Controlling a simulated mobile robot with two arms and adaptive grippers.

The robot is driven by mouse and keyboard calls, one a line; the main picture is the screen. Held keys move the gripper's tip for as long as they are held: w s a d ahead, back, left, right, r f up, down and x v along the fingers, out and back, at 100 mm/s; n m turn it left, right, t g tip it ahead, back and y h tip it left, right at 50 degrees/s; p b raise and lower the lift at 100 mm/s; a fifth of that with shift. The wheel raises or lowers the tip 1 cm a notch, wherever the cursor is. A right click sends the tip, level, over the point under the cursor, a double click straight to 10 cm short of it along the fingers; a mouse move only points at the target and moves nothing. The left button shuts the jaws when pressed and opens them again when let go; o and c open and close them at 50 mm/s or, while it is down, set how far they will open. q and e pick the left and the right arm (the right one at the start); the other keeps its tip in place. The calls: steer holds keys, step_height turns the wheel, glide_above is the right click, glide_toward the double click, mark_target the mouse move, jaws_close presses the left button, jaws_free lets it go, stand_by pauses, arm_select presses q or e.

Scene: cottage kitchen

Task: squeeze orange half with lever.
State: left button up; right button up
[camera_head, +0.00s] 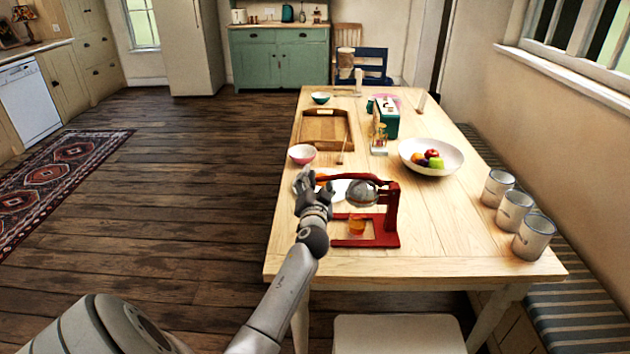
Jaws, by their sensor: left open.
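A red lever juicer (391,208) with a metal press cup (363,193) stands near the front of the wooden table. Its red lever (352,176) points left, roughly level, toward my gripper. An orange item (357,224), seemingly a small cup or glass, sits on the juicer's base below the press cup. My left gripper (304,181) is open at the lever's left end; I cannot tell if it touches the lever. More orange shows beside the gripper (322,178), partly hidden. I cannot make out an orange half inside the press. My right gripper is not in view.

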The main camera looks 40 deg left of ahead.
arm_select(q)
steer(key=shift+w+a, duration=0.35)
steer(key=shift+w, duration=0.05)
steer(key=shift+r, duration=0.1)
jaws_close()
